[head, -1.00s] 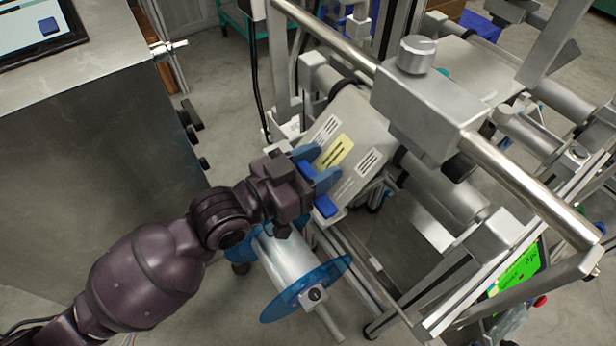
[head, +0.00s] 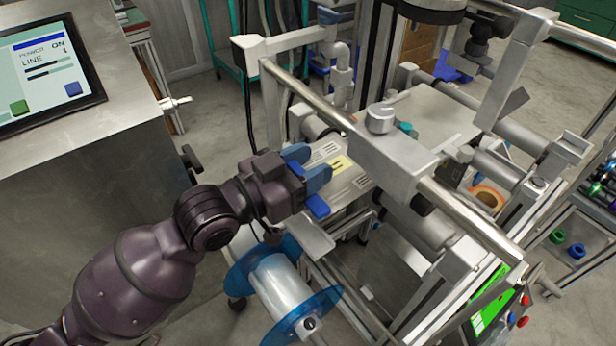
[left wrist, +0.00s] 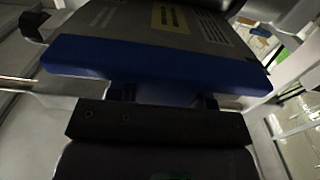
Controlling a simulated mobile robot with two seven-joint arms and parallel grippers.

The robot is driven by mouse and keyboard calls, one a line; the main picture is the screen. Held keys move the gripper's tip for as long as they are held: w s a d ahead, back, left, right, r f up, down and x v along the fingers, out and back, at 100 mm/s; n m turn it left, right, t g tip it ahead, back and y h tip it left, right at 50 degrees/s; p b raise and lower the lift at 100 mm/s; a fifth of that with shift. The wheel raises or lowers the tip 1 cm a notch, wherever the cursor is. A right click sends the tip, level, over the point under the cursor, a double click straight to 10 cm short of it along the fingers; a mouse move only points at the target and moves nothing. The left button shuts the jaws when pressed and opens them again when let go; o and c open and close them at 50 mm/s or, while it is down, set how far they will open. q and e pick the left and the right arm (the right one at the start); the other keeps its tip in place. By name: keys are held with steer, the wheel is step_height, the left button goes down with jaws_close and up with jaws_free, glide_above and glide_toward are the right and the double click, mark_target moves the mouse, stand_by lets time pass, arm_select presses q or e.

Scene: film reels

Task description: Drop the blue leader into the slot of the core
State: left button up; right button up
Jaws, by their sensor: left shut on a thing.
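The blue leader (head: 317,207) is a dark blue bar along the edge of a grey sheet with white and yellow labels (head: 340,164). It also spans the left wrist view (left wrist: 150,63). My left gripper (head: 308,171) is shut on it, with light blue fingers; parts of the bar show beside the fingers. The core (head: 280,283) is a pale cylinder between two clear blue discs, below and slightly left of the gripper in the head view, apart from the leader. Its slot cannot be made out. My right gripper is not in view.
A metal frame with rollers (head: 430,225) and a long bar (head: 455,212) stands right of the gripper. A steel cabinet with a screen (head: 45,75) is at the left. A green control panel (head: 490,298) is at lower right, near a cart (head: 575,215).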

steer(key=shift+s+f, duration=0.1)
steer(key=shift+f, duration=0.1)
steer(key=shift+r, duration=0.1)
